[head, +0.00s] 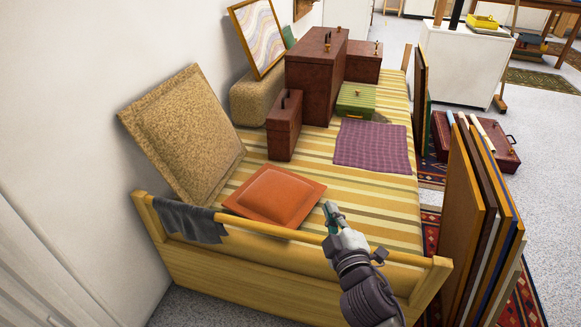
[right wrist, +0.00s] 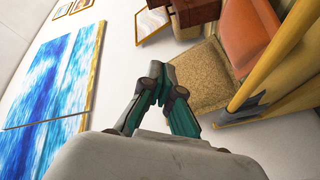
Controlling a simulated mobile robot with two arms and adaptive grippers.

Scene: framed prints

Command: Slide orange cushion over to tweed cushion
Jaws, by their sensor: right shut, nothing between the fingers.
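The orange cushion (head: 275,195) lies flat on the striped daybed near its front rail. The tweed cushion (head: 186,135) is tan and leans tilted against the wall, left of the orange one, with a small part of the two seeming close at their facing edges. My right gripper (head: 331,212) is shut and empty, just right of the orange cushion's right corner, over the striped cover. In the right wrist view, the shut fingers (right wrist: 160,80) show, with the tweed cushion (right wrist: 198,75) and the orange cushion (right wrist: 245,35) beyond. My left gripper is out of view.
The daybed's wooden front rail (head: 290,233) has a dark cloth (head: 183,220) draped on it. Brown cases (head: 284,126), a purple cloth (head: 372,145) and a green case (head: 356,101) are farther back. Framed boards (head: 470,205) lean at the right. Striped cover right of the orange cushion is bare.

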